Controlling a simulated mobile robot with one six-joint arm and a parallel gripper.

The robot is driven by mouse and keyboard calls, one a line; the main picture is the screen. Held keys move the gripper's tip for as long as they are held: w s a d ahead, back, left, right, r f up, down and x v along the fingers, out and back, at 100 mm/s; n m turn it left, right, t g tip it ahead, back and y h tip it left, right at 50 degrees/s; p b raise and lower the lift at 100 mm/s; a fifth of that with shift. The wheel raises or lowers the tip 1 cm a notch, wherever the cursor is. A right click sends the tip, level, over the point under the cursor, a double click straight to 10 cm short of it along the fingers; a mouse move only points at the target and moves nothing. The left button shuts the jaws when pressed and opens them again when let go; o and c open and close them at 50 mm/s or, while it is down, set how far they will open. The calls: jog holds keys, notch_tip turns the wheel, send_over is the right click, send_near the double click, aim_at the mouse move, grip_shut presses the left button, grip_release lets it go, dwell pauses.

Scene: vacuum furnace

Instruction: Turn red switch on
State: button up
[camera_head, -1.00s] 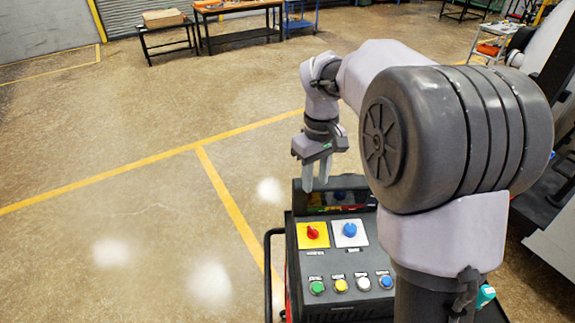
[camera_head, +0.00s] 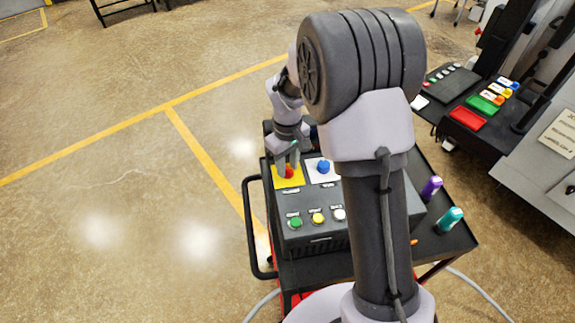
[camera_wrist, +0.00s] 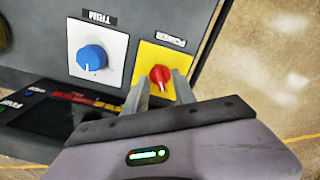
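The red switch (camera_wrist: 160,75) is a rotary knob on a yellow plate (camera_wrist: 150,55) labelled POWER, shown upside down in the wrist view. It also shows in the head view (camera_head: 289,172) at the top left of the dark control box (camera_head: 318,188). My gripper (camera_wrist: 162,81) is over the yellow plate, its two fingers apart on either side of the red knob. A gap shows between fingers and knob; whether they touch is unclear. The gripper in the head view (camera_head: 288,160) points down at the knob, partly covering the plate.
A blue knob (camera_wrist: 92,58) on a white TRIM plate sits beside the yellow plate. Green (camera_head: 295,222), yellow (camera_head: 318,218) and white (camera_head: 339,214) buttons line the box's front. A black cart handle (camera_head: 252,228) is at left. Purple (camera_head: 432,187) and teal (camera_head: 450,218) objects stand at right.

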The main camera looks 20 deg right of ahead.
jog(key=shift+s, duration=0.1)
grip_shut()
jog(key=shift+f+m, duration=0.1)
jog(key=shift+m, duration=0.2)
jog(key=shift+m+b, duration=0.75)
jog(key=shift+m, duration=0.25)
jog(key=m+b, duration=0.1)
jog(key=m, duration=0.2)
jog(key=shift+m+b, duration=0.35)
jog(key=shift+m, duration=0.05)
jog(key=m+b, duration=0.2)
jog(key=m, duration=0.3)
jog(key=shift+m, duration=0.3)
